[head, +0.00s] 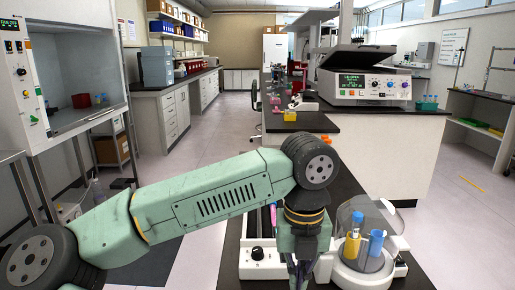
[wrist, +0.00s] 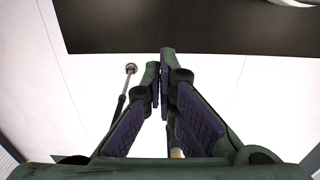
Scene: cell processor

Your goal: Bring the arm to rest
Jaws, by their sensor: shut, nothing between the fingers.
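My gripper (head: 302,272) points down at the bottom of the head view, where its fingertips run out of the frame. In the wrist view its two fingers (wrist: 164,75) meet at the tips, with nothing between them. My green arm stretches across the head view from the lower left to above the bench. The gripper hangs just left of a small round device (head: 352,275) with a clear raised lid. A yellow-capped tube (head: 352,247) and a blue-capped tube (head: 376,242) stand in that device.
A white box with a black knob (head: 258,253) sits left of the gripper on the dark bench. A larger white machine with an open lid (head: 365,85) stands on the bench behind. The wrist view shows a thin metal rod (wrist: 124,95) left of the fingers. Open floor (head: 225,120) lies left of the bench.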

